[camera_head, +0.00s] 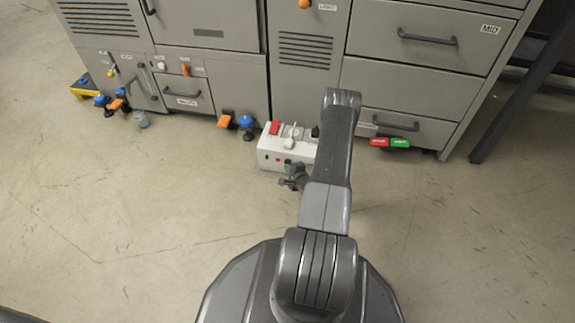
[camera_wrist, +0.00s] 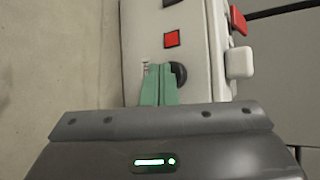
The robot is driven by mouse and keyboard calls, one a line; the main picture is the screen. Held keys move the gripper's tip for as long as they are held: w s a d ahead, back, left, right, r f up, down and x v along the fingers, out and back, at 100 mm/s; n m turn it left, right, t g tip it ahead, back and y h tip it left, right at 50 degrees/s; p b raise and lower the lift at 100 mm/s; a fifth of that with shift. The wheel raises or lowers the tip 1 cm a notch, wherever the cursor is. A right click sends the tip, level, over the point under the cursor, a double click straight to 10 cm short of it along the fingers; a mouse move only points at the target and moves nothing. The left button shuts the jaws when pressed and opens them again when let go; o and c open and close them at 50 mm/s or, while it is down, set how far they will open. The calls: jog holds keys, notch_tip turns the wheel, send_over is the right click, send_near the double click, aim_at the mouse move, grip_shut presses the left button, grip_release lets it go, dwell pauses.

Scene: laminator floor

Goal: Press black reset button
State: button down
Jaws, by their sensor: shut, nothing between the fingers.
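The white power box (camera_head: 270,153) stands on the floor against the grey cabinets; its front face (camera_wrist: 140,32) fills the middle of the wrist view. A round black button (camera_wrist: 181,74) is on that face, partly hidden by my right fingertip. A red square (camera_wrist: 172,39) sits above it in the wrist view. My gripper (camera_wrist: 159,66) has green fingers, shut and empty, with the tips over the face beside the black button. I cannot tell whether they touch it. In the head view my gripper (camera_head: 290,178) is just in front of the box, which my arm partly hides.
On the box top are a red switch (camera_head: 274,128), a white plug (camera_head: 291,136) and a black plug (camera_head: 315,131). Blue and orange knobs (camera_head: 245,121) stick out from the cabinets on the left; red and green tags (camera_head: 390,142) are on the right. Open floor lies in front.

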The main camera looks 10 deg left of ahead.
jog(key=shift+w, duration=0.2)
jog(key=shift+s, duration=1)
jog(key=shift+s+a+p, duration=0.1)
jog(key=shift+s+p, duration=0.5)
jog(key=shift+s, duration=1.9)
jog(key=shift+w, duration=0.1)
jog(key=shift+w+f+b, duration=0.2)
jog(key=shift+w+b, duration=0.6)
jog(key=shift+w, duration=0.15)
jog(key=s, duration=0.3)
jog(key=s+p, duration=0.1)
jog(key=s, duration=0.2)
jog(key=shift+r, duration=0.2)
